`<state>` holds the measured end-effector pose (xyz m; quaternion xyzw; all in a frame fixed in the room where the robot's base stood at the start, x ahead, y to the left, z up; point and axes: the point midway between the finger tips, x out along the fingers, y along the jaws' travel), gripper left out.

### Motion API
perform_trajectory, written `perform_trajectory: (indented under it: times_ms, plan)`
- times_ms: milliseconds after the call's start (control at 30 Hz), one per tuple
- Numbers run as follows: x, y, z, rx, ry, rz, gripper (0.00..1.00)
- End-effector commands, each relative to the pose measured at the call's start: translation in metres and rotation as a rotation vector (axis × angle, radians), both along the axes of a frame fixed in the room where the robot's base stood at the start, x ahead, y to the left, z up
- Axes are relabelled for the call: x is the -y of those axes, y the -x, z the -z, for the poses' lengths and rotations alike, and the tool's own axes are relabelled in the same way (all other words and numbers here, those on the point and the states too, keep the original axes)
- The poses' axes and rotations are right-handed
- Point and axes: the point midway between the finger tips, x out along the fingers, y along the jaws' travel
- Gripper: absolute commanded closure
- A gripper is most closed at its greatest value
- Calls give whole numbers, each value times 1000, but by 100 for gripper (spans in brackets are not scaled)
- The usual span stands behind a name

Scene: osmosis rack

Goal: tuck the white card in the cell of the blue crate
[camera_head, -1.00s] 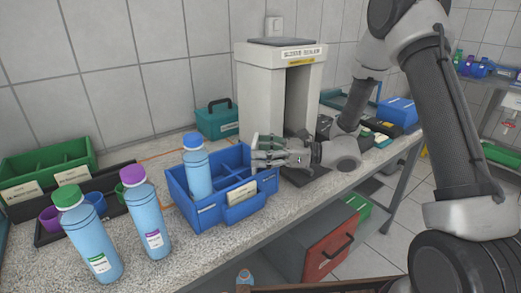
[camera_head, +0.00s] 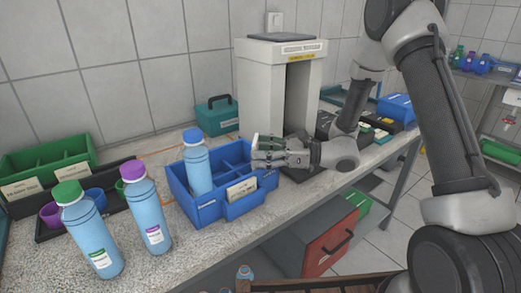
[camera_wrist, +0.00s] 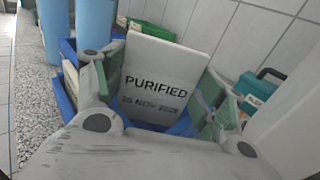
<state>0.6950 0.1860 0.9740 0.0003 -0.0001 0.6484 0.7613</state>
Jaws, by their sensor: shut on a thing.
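The blue crate (camera_head: 207,211) stands on the counter with a blue-capped bottle (camera_head: 198,172) in its left part. Empty cells show behind and right of the bottle. My gripper (camera_head: 258,150) is over the crate's right end. In the wrist view my gripper (camera_wrist: 160,92) is shut on the white card (camera_wrist: 165,62), which reads PURIFIED and a date. The card is upright and tilted a little, with blue crate walls (camera_wrist: 66,104) around its lower part. Its bottom edge is hidden, so I cannot tell how deep it sits. The head view does not show it clearly.
A label card (camera_head: 241,190) sits on the crate's front. A purple-capped bottle (camera_head: 148,212) and a green-capped bottle (camera_head: 88,230) stand left. A grey-white cabinet (camera_head: 262,90) and a teal case (camera_head: 217,117) stand behind. A green crate (camera_head: 40,160) is far left.

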Motion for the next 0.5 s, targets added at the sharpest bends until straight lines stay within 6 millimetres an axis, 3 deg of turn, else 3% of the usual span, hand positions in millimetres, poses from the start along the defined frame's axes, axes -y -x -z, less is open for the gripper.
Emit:
perform_trajectory:
  times_ms: [500]
  plan:
    - [0, 0, 8, 0, 0, 0, 45]
